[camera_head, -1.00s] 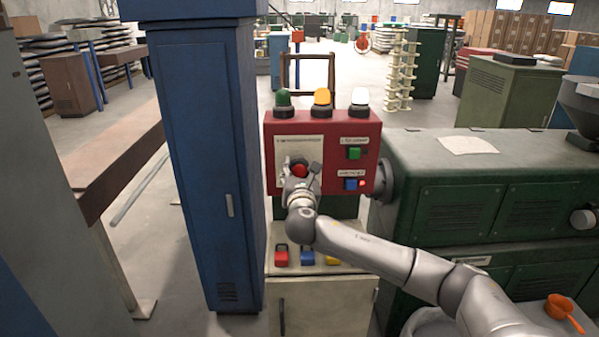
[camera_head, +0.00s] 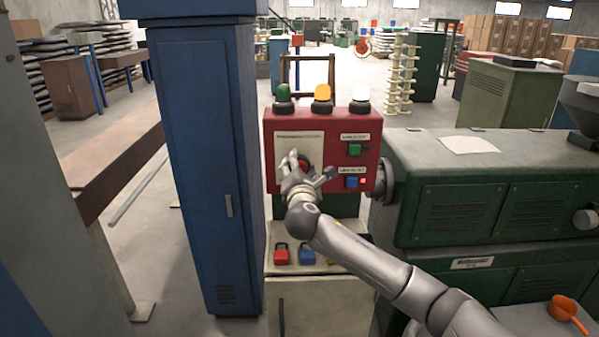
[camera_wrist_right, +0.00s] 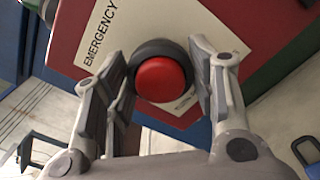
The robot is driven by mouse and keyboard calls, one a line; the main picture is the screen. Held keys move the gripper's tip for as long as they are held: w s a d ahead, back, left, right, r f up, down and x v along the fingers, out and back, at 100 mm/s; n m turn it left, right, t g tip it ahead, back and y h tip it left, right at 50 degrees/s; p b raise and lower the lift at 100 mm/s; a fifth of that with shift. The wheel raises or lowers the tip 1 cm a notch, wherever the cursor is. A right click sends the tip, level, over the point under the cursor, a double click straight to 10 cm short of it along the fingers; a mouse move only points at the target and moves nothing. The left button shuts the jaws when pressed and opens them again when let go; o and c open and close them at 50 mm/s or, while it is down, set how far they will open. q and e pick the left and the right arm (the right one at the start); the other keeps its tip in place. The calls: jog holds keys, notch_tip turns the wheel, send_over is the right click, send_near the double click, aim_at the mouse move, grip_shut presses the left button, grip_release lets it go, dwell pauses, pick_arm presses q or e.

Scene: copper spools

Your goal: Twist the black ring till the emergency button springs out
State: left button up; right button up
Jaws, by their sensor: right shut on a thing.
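The red emergency button (camera_wrist_right: 163,80) sits in the black ring (camera_wrist_right: 160,47) on a pale label plate (camera_head: 315,147) marked EMERGENCY. The plate is on the front of the red control box (camera_head: 365,122). My right gripper (camera_head: 309,167) is at the plate with its fingers shut on the ring, one on each side, in the right wrist view (camera_wrist_right: 166,72). The red button face shows between the fingers. The panel appears tilted in that view, so the wrist is rolled. In the head view the gripper hides most of the button and ring. My left gripper is not in view.
Green, amber and white lamps (camera_head: 322,92) top the box. Green (camera_head: 354,150) and blue (camera_head: 351,183) buttons are right of the gripper. Padlocks (camera_head: 281,255) sit on the ledge below. A blue cabinet (camera_head: 205,160) stands close left, a green machine (camera_head: 470,195) right.

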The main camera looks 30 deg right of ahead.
jog(key=shift+m, duration=0.8)
jog(key=shift+b, duration=0.3)
jog(key=o, duration=1)
jog(key=shift+s, duration=0.1)
jog(key=v, duration=1.2)
jog(key=shift+f, duration=0.1)
